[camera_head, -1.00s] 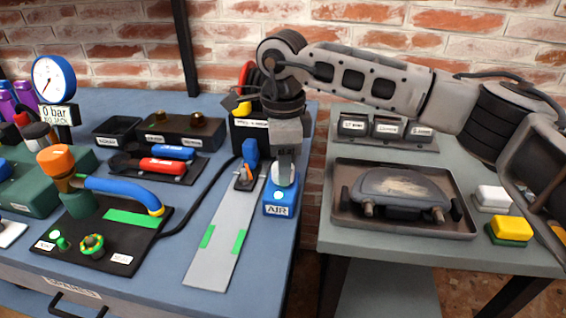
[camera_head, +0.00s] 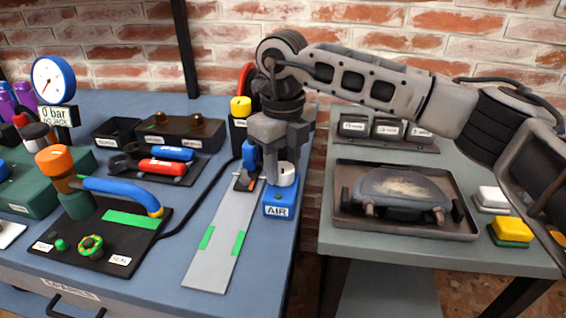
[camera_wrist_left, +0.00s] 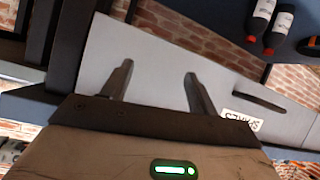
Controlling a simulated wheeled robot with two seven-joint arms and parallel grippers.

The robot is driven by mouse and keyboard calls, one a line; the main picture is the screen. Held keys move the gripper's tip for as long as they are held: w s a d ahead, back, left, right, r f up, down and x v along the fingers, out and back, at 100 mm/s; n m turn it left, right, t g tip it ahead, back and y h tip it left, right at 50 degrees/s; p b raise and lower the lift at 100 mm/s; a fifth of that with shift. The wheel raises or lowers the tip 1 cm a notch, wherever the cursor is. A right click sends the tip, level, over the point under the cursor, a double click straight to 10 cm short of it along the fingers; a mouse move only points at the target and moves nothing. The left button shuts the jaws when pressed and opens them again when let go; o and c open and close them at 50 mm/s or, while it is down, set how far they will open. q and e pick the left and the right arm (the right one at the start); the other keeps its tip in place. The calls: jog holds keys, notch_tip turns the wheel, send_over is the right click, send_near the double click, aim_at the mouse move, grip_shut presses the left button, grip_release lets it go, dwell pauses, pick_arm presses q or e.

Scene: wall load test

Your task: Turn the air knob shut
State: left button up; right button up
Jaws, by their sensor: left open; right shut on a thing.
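The air knob (camera_head: 286,173) is a small white knob on top of a blue block labelled AIR (camera_head: 281,207), at the right edge of the blue bench. My right gripper (camera_head: 283,170) points down over the block and is shut on the knob, its fingers partly covering it. My left gripper (camera_wrist_left: 160,88) shows only in the left wrist view, open and empty, in front of a grey drawer front. A pressure gauge (camera_head: 49,78) at the far left stands above a sign reading 0 bar, NO JACK.
A blue valve lever (camera_head: 250,157) stands close left of my right gripper. A grey strip with green marks (camera_head: 222,240) lies on the bench. A tray (camera_head: 400,228) with a grey part sits on the right table, across a gap. A blue-handled tool (camera_head: 118,188) lies left.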

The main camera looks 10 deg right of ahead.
aim_at(283, 168)
jog(key=shift+r+m, duration=0.1)
jog(key=shift+m, duration=0.7)
jog(key=o, duration=1)
notch_tip(283, 168, up, 16)
jog(key=shift+f+p, duration=0.1)
jog(key=shift+p, duration=0.5)
jog(key=shift+s, duration=0.1)
